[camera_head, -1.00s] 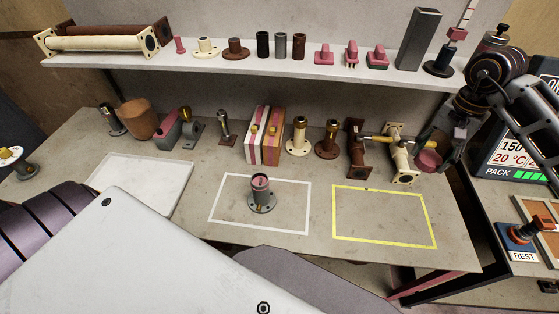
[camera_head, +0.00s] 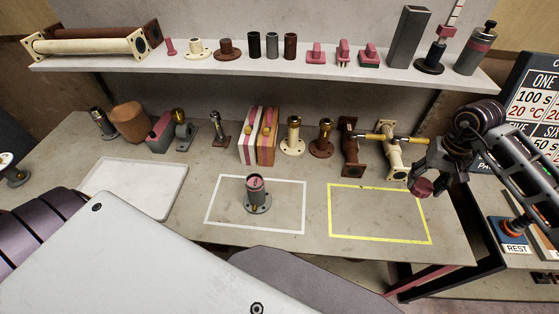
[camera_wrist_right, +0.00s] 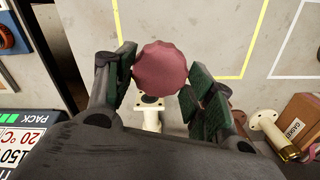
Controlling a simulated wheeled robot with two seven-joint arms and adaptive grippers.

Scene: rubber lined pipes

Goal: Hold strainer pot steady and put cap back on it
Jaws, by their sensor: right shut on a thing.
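The strainer pot (camera_head: 257,198) is a short grey flanged cylinder with a pinkish inside at its open top. It stands upright inside the white-outlined rectangle. My right gripper (camera_head: 421,182) is shut on the dark pink scalloped cap (camera_head: 421,188), right of the yellow outline and well apart from the pot. In the right wrist view the cap (camera_wrist_right: 162,68) sits between the two green-padded fingers of the gripper (camera_wrist_right: 157,74). My left gripper is not in view; only purple arm links of mine show at the left.
A cream flanged pipe (camera_head: 394,158) and a brown one (camera_head: 349,150) stand behind the yellow outline (camera_head: 380,239), whose inside is clear. Several fittings line the table's back. A white tray (camera_head: 137,188) lies left of the pot. A shelf (camera_head: 220,66) with parts runs above.

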